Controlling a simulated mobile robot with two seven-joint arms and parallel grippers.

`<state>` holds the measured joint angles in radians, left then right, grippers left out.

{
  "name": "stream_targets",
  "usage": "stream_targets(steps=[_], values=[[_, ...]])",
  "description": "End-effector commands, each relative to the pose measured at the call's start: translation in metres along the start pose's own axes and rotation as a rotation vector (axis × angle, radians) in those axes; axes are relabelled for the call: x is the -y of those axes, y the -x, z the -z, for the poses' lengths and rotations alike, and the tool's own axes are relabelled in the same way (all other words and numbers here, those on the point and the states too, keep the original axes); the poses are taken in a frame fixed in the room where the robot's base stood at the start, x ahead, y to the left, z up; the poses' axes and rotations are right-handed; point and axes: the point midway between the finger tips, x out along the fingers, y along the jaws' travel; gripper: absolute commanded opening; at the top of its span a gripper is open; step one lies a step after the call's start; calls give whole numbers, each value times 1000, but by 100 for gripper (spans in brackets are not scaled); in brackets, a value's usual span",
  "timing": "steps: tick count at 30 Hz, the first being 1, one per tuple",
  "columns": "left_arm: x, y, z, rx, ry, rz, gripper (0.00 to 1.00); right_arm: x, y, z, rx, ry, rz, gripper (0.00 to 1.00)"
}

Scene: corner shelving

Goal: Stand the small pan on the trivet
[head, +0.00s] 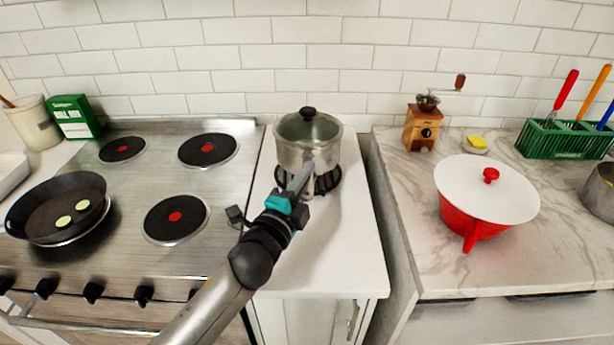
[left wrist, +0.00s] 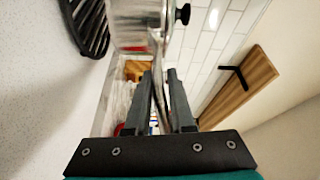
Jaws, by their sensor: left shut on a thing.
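The small pan (head: 303,152) is a steel pot with a glass lid and black knob, upright over the black trivet (head: 331,181) on the white counter. My left gripper (head: 301,177) is at the pan's near side, shut on its handle. In the left wrist view, the gripper's fingers (left wrist: 160,80) close around the thin handle (left wrist: 158,42), with the pan's wall (left wrist: 132,24) at the top and the ribbed trivet (left wrist: 90,25) left of it. I cannot tell whether the pan's base touches the trivet. My right gripper is not in view.
The stove (head: 140,190) is on the left with a black frying pan (head: 30,207). Across a gap on the right, a marble counter holds a red pot with a white lid (head: 487,190), a coffee grinder (head: 421,130) and a green rack (head: 562,141). The white counter's front is clear.

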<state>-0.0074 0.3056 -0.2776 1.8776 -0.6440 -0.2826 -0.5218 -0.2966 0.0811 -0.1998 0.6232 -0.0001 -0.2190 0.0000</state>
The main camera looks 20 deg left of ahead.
Motion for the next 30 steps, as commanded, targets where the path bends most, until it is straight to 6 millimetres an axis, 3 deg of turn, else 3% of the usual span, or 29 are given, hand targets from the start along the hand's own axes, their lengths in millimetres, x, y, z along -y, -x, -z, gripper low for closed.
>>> stream_targets(steps=[15, 30], values=[[-30, 0, -4, -6, -5, 13, 0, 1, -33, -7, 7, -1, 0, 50], [-33, 0, -4, -5, -5, 13, 0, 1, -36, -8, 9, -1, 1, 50]])
